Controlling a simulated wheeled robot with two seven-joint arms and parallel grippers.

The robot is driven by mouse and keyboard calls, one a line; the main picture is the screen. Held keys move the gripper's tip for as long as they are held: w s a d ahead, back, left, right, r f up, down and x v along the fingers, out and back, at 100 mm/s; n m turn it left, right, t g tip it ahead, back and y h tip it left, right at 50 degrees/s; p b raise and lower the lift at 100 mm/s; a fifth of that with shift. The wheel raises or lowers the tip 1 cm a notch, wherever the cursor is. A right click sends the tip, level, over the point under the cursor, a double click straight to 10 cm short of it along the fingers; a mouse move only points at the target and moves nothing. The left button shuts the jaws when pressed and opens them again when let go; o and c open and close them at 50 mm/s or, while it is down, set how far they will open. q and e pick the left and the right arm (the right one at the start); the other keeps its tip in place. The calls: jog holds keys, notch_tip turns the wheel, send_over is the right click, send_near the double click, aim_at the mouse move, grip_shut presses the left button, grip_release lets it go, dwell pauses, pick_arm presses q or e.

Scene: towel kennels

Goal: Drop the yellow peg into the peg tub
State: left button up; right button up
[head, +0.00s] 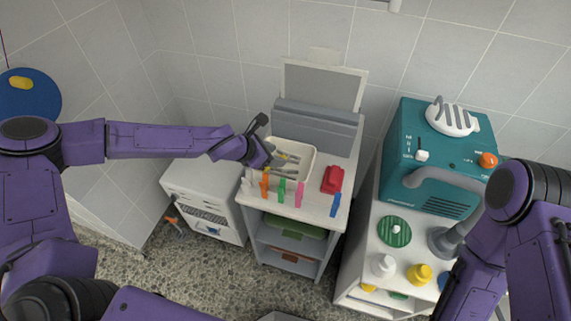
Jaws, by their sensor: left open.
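The peg tub (307,147) is a cream, open-topped tray on the white-topped stand against the wall. My left gripper (291,165) is over the tub, reaching in from its left side, with its fingers open. A small yellow patch (284,156) shows by the upper finger; it looks like the yellow peg, but the gripper partly hides it. I cannot tell whether it touches the finger or lies on the tub's floor. My right arm comes in at the right, and its gripper is not visible.
An orange peg (265,184), green peg (281,190), pink peg (299,195) and blue peg (335,205) stand along the stand's front edge. A red object (333,179) lies right of the tub. A teal machine (427,150) with a grey hose stands at right.

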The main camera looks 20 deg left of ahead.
pick_arm(q)
jog(key=p+v, duration=0.1)
jog(key=v, duration=0.9)
jog(key=shift+p, duration=0.4)
jog(key=shift+a, duration=0.1)
